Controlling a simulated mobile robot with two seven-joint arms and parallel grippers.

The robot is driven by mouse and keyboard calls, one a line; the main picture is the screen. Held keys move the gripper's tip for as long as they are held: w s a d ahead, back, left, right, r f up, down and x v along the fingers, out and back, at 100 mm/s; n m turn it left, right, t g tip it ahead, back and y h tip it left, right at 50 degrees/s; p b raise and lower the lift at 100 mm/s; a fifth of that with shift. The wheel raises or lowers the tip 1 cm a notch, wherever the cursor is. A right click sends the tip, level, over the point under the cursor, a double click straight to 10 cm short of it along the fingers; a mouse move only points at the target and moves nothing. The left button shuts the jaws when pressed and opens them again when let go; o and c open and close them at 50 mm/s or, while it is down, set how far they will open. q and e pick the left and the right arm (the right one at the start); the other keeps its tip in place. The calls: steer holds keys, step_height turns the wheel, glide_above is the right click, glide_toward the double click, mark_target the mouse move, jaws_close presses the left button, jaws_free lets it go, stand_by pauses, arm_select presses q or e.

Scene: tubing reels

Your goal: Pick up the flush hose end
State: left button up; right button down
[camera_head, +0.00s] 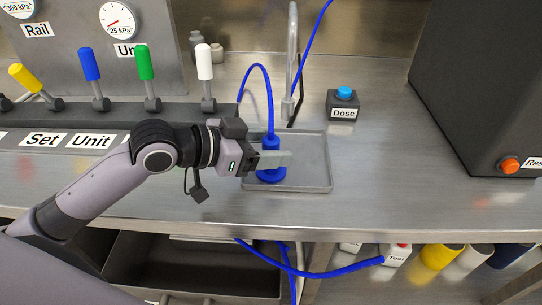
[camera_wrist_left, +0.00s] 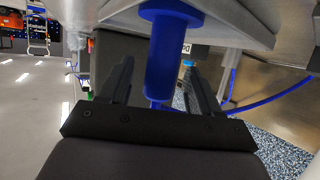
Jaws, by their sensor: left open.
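The flush hose end (camera_head: 270,176) is a blue upright cylinder with a wide round base, standing on a shallow grey tray (camera_head: 322,168). Its blue hose (camera_head: 268,85) arches up from its top and down to the left. My left gripper (camera_head: 288,159) reaches in from the left at the height of the cylinder and partly hides it. In the left wrist view the blue cylinder (camera_wrist_left: 170,58) lies between the two dark, spread fingers (camera_wrist_left: 158,80), with gaps visible beside it. Whether either finger touches it cannot be told. My right gripper is not in view.
A metal faucet (camera_head: 291,75) rises behind the tray. A black Dose box (camera_head: 343,104) with a blue button stands to its right. Coloured levers (camera_head: 146,70) line the panel on the left. A large dark housing (camera_head: 480,90) stands at right. The counter's front right is clear.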

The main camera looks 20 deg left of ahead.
arm_select(q)
steer(key=shift+w+d+f, duration=0.15)
steer(key=shift+w+d, duration=0.1)
jaws_close()
